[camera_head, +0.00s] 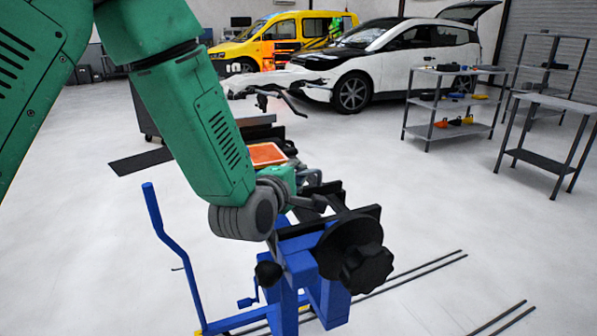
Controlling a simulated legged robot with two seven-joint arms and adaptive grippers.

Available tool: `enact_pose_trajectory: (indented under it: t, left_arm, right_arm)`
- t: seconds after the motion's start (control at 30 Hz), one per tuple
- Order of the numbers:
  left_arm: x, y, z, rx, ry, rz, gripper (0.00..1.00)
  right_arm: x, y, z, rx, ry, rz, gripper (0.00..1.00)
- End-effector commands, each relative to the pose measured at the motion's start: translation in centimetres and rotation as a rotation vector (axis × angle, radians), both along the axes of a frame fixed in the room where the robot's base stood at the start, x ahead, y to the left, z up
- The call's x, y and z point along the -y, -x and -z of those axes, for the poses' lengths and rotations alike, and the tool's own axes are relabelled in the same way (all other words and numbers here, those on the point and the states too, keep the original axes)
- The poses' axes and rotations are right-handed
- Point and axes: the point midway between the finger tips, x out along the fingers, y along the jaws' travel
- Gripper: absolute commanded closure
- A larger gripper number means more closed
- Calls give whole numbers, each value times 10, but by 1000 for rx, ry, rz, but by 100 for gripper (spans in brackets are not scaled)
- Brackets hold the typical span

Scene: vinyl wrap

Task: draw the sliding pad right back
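A blue stand (298,262) is in the lower middle of the head view. On its top are black plates or pads (345,216), a large round black disc and a black lobed knob (367,267) facing me. I cannot tell for sure which plate is the sliding pad. My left arm comes down from the upper left. Its gripper (312,201) is at the top of the stand, close beside the black plates. The wrist hides most of the fingers, so whether they are open, shut or touching a plate cannot be told. My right gripper is not in view.
A blue bent bar (171,245) rises left of the stand. Dark rails (410,271) lie on the floor at right. An orange-topped item (267,153) stands behind the wrist. Shelving carts (455,103), a white car (390,58) and a yellow van (270,40) are farther back.

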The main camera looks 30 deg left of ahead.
Motion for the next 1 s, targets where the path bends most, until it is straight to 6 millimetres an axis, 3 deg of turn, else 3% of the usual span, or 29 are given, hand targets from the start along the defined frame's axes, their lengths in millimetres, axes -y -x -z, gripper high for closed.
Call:
enact_pose_trajectory:
  t: [0.03, 0.07, 0.1, 0.47, 0.8, 1.0]
  left_arm:
    - [0, 1, 2, -5, -1, 1, 100]
    - [0, 1, 2, -5, -1, 1, 86]
    - [0, 0, 2, -5, -1, 1, 81]
    - [0, 5, 0, -1, 0, 1, 81]
    - [4, 57, -6, -5, 1, 2, 81]
    - [5, 72, -9, -4, 1, 0, 81]
  right_arm:
    - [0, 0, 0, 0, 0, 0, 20]
    - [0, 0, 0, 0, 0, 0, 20]
    - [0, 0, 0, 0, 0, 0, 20]
    - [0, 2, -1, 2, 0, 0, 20]
    - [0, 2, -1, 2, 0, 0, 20]
    - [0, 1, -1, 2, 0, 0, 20]
